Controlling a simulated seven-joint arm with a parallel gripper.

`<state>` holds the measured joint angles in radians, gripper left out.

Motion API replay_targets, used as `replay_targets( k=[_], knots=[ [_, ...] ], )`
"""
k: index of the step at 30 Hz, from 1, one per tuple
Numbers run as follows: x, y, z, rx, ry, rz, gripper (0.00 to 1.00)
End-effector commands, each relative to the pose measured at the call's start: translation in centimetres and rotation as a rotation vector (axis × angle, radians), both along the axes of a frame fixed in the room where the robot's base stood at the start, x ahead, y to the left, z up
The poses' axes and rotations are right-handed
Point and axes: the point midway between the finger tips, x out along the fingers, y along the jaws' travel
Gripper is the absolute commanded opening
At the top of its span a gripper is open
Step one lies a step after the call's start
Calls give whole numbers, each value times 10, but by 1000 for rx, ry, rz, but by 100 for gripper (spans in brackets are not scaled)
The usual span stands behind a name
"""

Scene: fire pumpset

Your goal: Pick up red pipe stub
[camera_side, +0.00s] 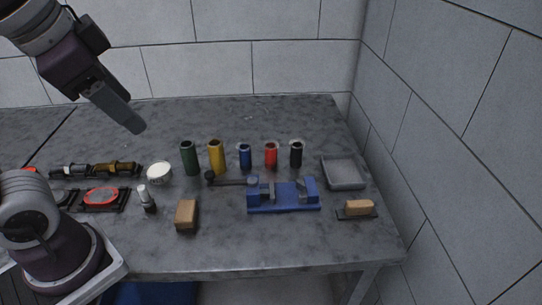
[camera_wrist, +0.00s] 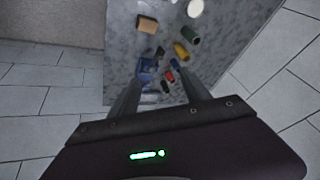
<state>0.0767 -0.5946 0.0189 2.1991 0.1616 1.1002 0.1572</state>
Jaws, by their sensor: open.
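The red pipe stub (camera_side: 271,155) stands upright on the grey table, between a blue stub (camera_side: 245,156) and a black stub (camera_side: 296,154). In the wrist view the red stub (camera_wrist: 170,76) is small, seen between my two fingers. My gripper (camera_side: 135,127) is at the upper left of the side view, above the table and well away from the red stub. In the wrist view the fingers of my gripper (camera_wrist: 160,90) are apart with nothing between them at close range.
Green (camera_side: 189,158) and yellow (camera_side: 216,157) cylinders stand left of the blue stub. A blue vise (camera_side: 283,197) sits in front of the stubs. A grey tray (camera_side: 345,173) and a brush (camera_side: 358,209) lie at right. A tan block (camera_side: 186,214) is front left. Walls bound the back and right.

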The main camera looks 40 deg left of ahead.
Motion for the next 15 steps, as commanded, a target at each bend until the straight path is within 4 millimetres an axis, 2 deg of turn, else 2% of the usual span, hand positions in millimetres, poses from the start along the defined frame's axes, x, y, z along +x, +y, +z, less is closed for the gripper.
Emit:
replay_targets(
  k=[3, 7, 11, 15],
  knots=[
    [48, 23, 2, 281, 91, -272, 55],
    [110, 40, 3, 607, 203, -585, 55],
    [174, 42, 3, 926, 327, -881, 55],
    [237, 27, 0, 1249, 467, -1159, 55]
  ],
)
